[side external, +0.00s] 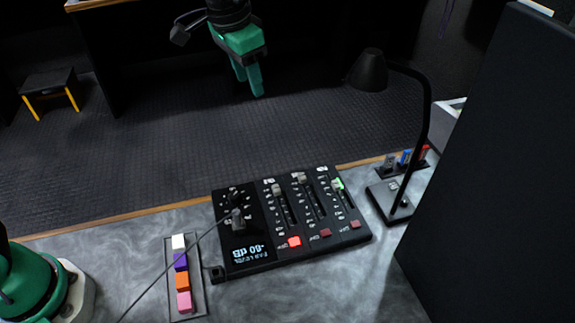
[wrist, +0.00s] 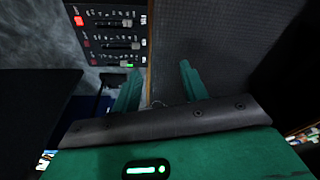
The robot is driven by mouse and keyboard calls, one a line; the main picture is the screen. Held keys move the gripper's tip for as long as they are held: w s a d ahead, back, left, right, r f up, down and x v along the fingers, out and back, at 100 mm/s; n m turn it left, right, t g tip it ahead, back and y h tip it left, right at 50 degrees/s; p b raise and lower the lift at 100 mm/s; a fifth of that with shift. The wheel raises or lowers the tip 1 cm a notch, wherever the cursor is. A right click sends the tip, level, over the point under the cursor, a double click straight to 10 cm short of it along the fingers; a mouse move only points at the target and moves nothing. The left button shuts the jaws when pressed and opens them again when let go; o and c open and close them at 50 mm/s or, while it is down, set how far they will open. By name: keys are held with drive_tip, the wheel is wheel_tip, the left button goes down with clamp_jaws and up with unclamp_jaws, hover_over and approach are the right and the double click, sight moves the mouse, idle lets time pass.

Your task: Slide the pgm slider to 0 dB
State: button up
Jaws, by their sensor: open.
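A black mixer panel (side external: 262,262) lies on the grey desk with three slider tracks. The slider caps are a left one (side external: 277,189), a middle one (side external: 302,180) and a right one (side external: 337,184) with a green glow beside it. All three sit toward the panel's far edge. The labels are too small to tell which is pgm. The display (side external: 249,251) shows upside-down text that seems to read -60 dB. My gripper (side external: 249,85) is open and empty, high above and beyond the panel. In the wrist view, the panel (wrist: 110,33) is at the upper left, beyond my open fingers (wrist: 160,84).
A black desk lamp (side external: 427,110) stands right of the panel, near a small rack (side external: 401,168). A tray of coloured blocks (side external: 172,300) lies to the left. A cable crosses the panel's left part. A large dark panel (side external: 490,170) fills the right side.

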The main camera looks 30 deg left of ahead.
drive_tip(key=shift+s+a+r, duration=0.3)
drive_tip(key=shift+s+a, duration=0.1)
drive_tip(key=shift+a, duration=0.2)
drive_tip(key=m+g, duration=0.2)
drive_tip(key=m, duration=0.1)
hover_over(337, 183)
drive_tip(key=shift+y, duration=0.4)
wheel_tip(337, 183, down, 16)
drive_tip(key=shift+r, duration=0.2)
drive_tip(key=shift+f, duration=0.15)
drive_tip(key=shift+f, duration=3.85)
